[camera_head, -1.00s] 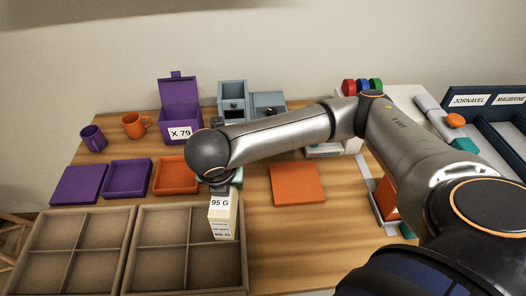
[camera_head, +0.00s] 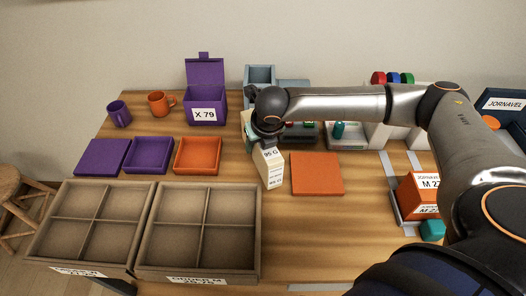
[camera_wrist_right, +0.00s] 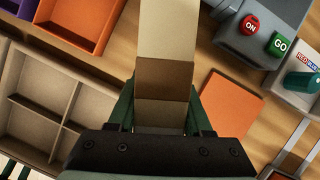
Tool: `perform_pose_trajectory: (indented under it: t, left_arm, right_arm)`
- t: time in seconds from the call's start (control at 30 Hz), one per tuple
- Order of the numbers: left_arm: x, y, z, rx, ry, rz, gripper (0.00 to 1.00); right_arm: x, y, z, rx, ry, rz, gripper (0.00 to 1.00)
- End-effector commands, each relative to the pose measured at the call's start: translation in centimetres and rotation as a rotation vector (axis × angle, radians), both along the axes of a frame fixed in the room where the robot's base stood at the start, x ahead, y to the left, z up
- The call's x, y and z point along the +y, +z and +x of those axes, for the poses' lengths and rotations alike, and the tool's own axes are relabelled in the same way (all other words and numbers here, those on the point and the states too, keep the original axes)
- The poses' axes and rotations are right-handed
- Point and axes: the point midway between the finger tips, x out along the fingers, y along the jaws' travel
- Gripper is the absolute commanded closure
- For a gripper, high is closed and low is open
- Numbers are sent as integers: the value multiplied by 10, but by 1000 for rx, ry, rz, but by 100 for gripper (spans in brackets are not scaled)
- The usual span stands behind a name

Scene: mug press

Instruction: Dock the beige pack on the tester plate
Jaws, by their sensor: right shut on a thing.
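The beige pack (camera_head: 268,168), with white labels reading 95 G, is in my right gripper (camera_head: 264,140) and hangs tilted over the wooden table, left of the orange square plate (camera_head: 317,174). In the right wrist view the pack (camera_wrist_right: 166,50) sits between the green fingers of the right gripper (camera_wrist_right: 162,108), which are shut on it. I cannot tell which surface is the tester plate. An orange pack (camera_head: 413,190) with white labels rests on a grey fixture at the right, beside a teal block (camera_head: 432,230). My left gripper is not in view.
Brown divided trays (camera_head: 205,232) fill the front left. Behind them are an orange tray (camera_head: 198,155), a purple tray (camera_head: 148,155), mugs (camera_head: 160,104) and a purple box (camera_head: 205,105). A grey machine (camera_wrist_right: 262,30) has ON and GO buttons.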

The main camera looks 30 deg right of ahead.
Motion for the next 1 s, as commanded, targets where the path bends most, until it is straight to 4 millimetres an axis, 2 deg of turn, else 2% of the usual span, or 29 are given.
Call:
perform_pose_trajectory:
  t: [0.1,0.2,0.43,0.6,0.97,1.0]
  left_arm:
    - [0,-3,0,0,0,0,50]
    - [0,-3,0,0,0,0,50]
    - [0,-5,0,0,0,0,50]
    - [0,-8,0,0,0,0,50]
    - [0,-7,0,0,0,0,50]
    - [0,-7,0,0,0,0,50]
  right_arm:
    - [-12,-20,12,-1,-1,-1,100]
    - [-17,-30,18,-1,-1,1,100]
    - [-25,-43,24,-1,-1,-1,100]
    - [-23,-68,24,0,1,1,100]
    - [-24,-73,24,-1,1,2,100]
    - [-24,-74,23,0,0,1,48]
